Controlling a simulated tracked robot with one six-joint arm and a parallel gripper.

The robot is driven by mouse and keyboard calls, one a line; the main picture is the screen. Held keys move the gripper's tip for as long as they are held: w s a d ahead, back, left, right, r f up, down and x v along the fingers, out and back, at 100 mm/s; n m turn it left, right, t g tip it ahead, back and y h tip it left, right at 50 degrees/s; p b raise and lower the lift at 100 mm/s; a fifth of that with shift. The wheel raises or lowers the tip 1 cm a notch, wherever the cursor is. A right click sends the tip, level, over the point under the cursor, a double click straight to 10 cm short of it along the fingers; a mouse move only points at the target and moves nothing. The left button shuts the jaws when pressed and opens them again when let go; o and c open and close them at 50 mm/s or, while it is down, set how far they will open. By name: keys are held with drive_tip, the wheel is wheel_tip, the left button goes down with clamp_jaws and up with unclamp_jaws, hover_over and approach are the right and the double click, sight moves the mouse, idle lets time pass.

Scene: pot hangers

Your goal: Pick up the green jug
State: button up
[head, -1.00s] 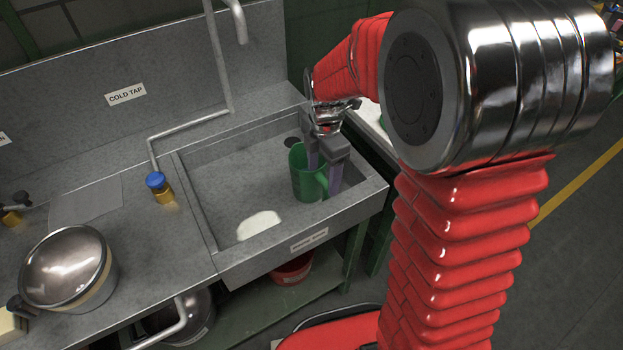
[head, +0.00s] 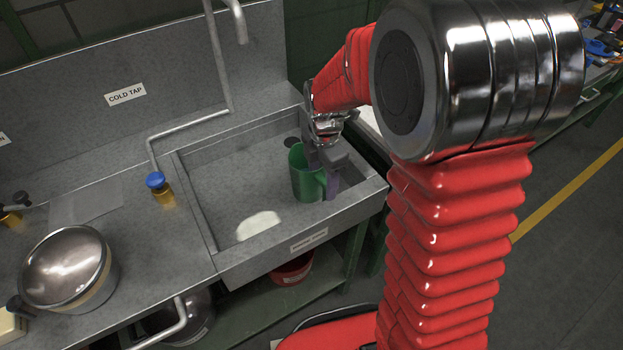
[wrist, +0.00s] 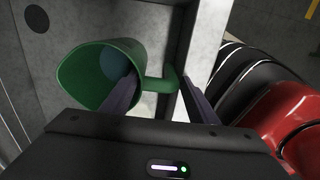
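The green jug (head: 304,178) stands in the right part of the sink basin, with its handle to the right. In the wrist view the jug (wrist: 75,88) shows its open mouth, and its handle (wrist: 160,84) lies between my two fingers. My gripper (head: 323,178) is open and points down at the jug's right side. In the wrist view, the left finger of my gripper (wrist: 160,90) reaches over the rim into the mouth, and the right finger is beyond the handle. I cannot tell whether either finger touches the jug.
The grey sink (head: 222,172) has raised walls close to the jug on the right and front. A pale patch (head: 259,226) lies on its floor. A tap with a blue top (head: 156,181) and a lidded metal pot (head: 66,268) are on the counter to the left.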

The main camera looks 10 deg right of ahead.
drive_tip(key=c, duration=1.2)
drive_tip(key=shift+o, duration=0.2)
drive_tip(key=shift+r, duration=0.1)
wheel_tip(320, 180, up, 9)
drive_tip(key=shift+f, duration=0.1)
drive_tip(key=shift+r, duration=0.55)
